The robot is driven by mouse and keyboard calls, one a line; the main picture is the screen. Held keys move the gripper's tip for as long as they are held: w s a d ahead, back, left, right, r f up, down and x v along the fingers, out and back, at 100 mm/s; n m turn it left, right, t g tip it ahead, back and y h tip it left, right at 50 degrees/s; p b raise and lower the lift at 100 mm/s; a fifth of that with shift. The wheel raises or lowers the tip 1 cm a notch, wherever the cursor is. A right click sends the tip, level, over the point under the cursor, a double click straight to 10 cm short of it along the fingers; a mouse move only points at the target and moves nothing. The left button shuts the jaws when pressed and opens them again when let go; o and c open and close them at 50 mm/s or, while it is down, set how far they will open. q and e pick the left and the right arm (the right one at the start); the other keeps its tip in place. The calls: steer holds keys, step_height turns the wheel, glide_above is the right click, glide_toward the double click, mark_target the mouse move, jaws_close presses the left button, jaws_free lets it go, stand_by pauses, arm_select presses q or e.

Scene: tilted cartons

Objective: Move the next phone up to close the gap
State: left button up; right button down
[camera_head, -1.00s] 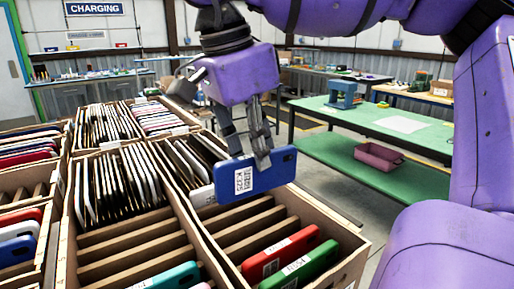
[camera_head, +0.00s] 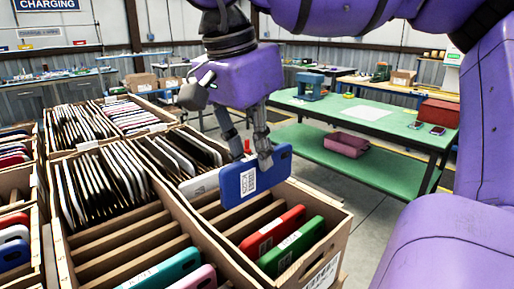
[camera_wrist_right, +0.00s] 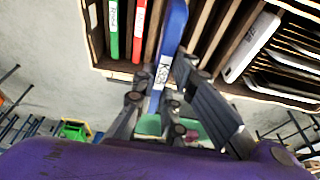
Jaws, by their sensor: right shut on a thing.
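My right gripper (camera_head: 251,158) is shut on a blue phone (camera_head: 268,173) with a white label. It holds the phone above the slotted carton (camera_head: 322,254) at the right. In the right wrist view the blue phone (camera_wrist_right: 172,40) stands edge-on between the fingers (camera_wrist_right: 158,85). A red phone (camera_head: 270,232) and a green phone (camera_head: 293,247) stand tilted in the near slots of this carton. Further back in it, a white phone (camera_head: 199,184) leads a row of phones. Several empty slots lie between the white and red phones. My left gripper is not in view.
A neighbouring carton holds many dark-edged phones (camera_head: 95,185), with a teal phone (camera_head: 165,268) and a pink phone (camera_head: 197,279) near its front. More cartons stand at the left. A green workbench (camera_head: 380,122) stands behind, across clear floor.

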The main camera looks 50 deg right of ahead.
mark_target(260, 191)
steer(key=shift+f, duration=0.7)
steer(key=shift+f+b, duration=1.25)
steer(key=shift+f, duration=0.8)
steer(key=shift+f+b, duration=1.05)
steer(key=shift+f, duration=1.5)
steer(key=shift+f+b, duration=0.3)
steer(key=c, duration=1.7)
jaws_free()
